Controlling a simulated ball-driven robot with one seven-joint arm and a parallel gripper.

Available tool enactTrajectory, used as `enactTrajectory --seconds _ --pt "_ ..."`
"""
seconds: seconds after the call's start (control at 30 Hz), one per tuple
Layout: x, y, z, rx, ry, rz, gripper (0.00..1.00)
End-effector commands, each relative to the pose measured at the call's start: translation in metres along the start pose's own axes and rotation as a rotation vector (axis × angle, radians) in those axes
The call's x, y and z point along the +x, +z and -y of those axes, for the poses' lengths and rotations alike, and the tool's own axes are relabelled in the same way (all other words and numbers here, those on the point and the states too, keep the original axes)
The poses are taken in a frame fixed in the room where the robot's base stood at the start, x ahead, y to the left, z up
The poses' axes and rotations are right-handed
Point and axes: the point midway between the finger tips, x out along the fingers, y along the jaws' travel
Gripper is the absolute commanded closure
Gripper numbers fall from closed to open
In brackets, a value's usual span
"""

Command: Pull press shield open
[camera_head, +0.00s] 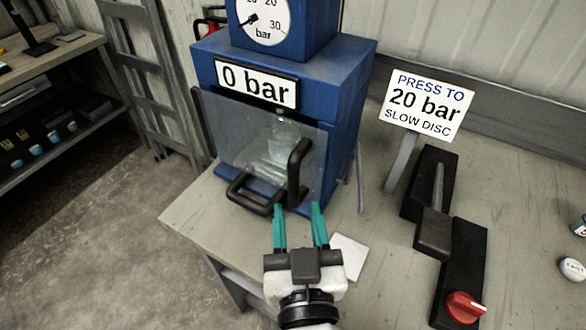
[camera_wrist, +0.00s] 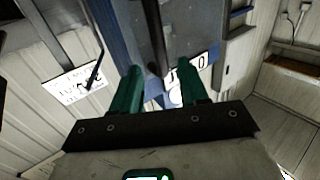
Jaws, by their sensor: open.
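The press is a blue box (camera_head: 345,110) on the bench, with a "0 bar" label and a round gauge. Its clear press shield (camera_head: 225,130) covers the front, and metal and glassy parts show dimly behind it. A black upright bar handle (camera_head: 297,172) is on the shield's right side, and a lower black handle (camera_head: 250,192) is at its bottom. My gripper (camera_head: 300,226) is open and empty, with green fingers pointing at the press just below the upright handle. In the wrist view the fingers (camera_wrist: 157,90) have a dark bar between them, beyond the tips; contact cannot be told.
A sign (camera_head: 427,104) reading "Press to 20 bar slow disc" stands right of the press. A black lever unit (camera_head: 432,205) and a box with a red knob (camera_head: 464,306) stand on the right. A white sheet (camera_head: 347,257) lies beside my gripper. A ladder-like rack (camera_head: 150,70) stands behind left.

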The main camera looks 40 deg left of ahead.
Motion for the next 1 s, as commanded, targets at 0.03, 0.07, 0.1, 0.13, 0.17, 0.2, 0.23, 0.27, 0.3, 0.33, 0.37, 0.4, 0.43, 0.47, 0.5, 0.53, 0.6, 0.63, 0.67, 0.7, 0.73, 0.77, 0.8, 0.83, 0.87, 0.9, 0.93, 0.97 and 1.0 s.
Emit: enactTrajectory --seconds 0.03,0.07,0.1,0.13,0.17,0.2,0.23,0.27,0.3,0.33,0.37,0.4,0.43,0.47,0.5,0.53,0.6,0.63,0.67,0.7,0.73,0.77,0.8,0.83,0.87,0.9,0.93,0.97,1.0 --pt "0.011 -0.003 0.001 -0.001 0.000 -0.002 0.56" --pt "0.016 -0.003 0.001 -0.001 0.000 -0.001 0.56" --pt "0.024 -0.003 0.000 -0.001 0.001 -0.001 0.56" --pt "0.030 -0.003 0.000 -0.001 0.001 0.000 0.56" --pt "0.035 -0.003 0.000 -0.001 0.001 -0.001 0.56" --pt "0.042 -0.002 0.001 -0.001 0.000 0.000 0.56" --pt "0.047 -0.002 0.001 -0.001 -0.001 -0.001 0.56" --pt "0.052 -0.002 0.000 0.000 0.000 0.000 0.56" --pt "0.057 -0.002 0.000 0.000 0.000 0.001 0.56" --pt "0.061 -0.002 0.000 0.000 0.000 0.001 0.56" --pt "0.065 -0.002 0.000 -0.001 0.000 0.000 0.56" --pt "0.069 -0.001 0.000 -0.001 0.000 0.001 0.56" --pt "0.071 -0.001 0.000 -0.001 0.000 0.000 0.56" --pt "0.073 -0.001 0.000 -0.001 0.000 0.000 0.56" --pt "0.076 -0.001 0.000 -0.001 0.001 0.000 0.56" --pt "0.077 0.000 0.000 -0.001 0.001 0.001 0.56" --pt "0.079 0.000 0.000 -0.001 0.001 0.001 0.56" --pt "0.080 0.000 0.000 -0.001 0.001 0.001 0.56" --pt "0.080 0.000 -0.001 -0.001 0.001 0.001 0.56" --pt "0.080 0.000 -0.001 -0.001 0.001 0.001 0.56" --pt "0.080 0.000 -0.001 -0.001 0.001 0.001 0.56" --pt "0.080 0.000 0.000 -0.001 0.001 0.001 0.56" --pt "0.080 0.000 0.000 -0.001 0.001 0.001 0.56" --pt "0.080 0.000 0.000 -0.001 0.001 0.001 0.56" --pt "0.080 0.000 0.000 -0.001 0.001 0.001 0.56" --pt "0.080 0.000 0.000 -0.001 0.001 0.001 0.60" --pt "0.080 0.000 0.000 -0.001 0.001 0.001 0.63" --pt "0.080 0.000 0.000 -0.001 0.001 0.001 0.66" --pt "0.080 0.000 0.000 -0.001 0.001 0.001 0.70"
